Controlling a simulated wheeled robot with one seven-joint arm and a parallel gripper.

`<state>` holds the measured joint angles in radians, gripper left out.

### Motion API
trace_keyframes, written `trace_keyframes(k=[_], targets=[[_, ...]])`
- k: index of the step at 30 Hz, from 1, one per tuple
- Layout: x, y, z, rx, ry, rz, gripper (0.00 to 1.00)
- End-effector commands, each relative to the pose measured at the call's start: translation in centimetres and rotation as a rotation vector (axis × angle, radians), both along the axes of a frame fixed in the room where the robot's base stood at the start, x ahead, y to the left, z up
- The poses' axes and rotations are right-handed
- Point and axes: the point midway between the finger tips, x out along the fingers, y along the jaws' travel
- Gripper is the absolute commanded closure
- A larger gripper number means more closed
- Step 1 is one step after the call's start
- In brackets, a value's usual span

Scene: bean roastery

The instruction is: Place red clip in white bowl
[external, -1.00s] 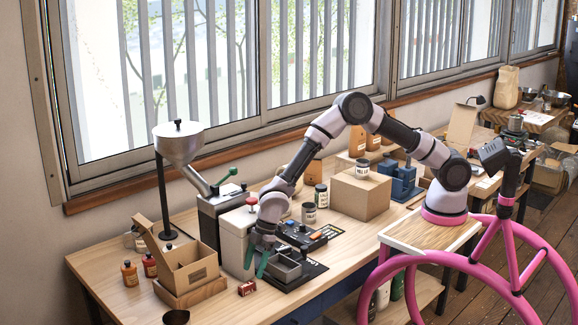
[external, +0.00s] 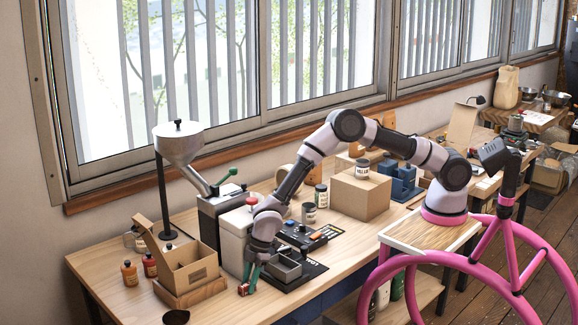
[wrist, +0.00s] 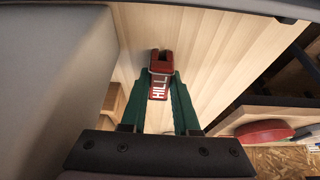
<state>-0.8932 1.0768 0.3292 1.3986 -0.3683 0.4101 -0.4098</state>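The red clip (external: 243,289) is at the front edge of the wooden table, below my gripper (external: 250,281). In the wrist view the red clip (wrist: 160,75), with white letters, sits between the green fingertips of my gripper (wrist: 161,82). Both fingers appear to touch its sides, and it looks at or very near the table surface. I cannot make out a white bowl for sure. A pale rounded shape (external: 284,176) shows behind my forearm, mostly hidden; I cannot tell whether it is the bowl.
A black machine with a grey tray (external: 286,268) is right of my gripper, and a pale grey box-like machine (external: 233,238) is behind it. An open cardboard box (external: 190,267) stands left. A dark bowl (external: 176,317) is at the front left. A closed carton (external: 360,193) stands right.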

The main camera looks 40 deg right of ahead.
Motion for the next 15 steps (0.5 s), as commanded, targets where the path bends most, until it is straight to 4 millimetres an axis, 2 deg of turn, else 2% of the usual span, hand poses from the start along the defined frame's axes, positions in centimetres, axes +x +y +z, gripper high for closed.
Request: trace_keyframes(k=[10, 15], targets=[[0.0, 0.0, 0.2, 0.0, 0.0, 0.0, 1.0], [0.0, 0.1, 1.5, 0.002, -0.001, 0.001, 1.0]])
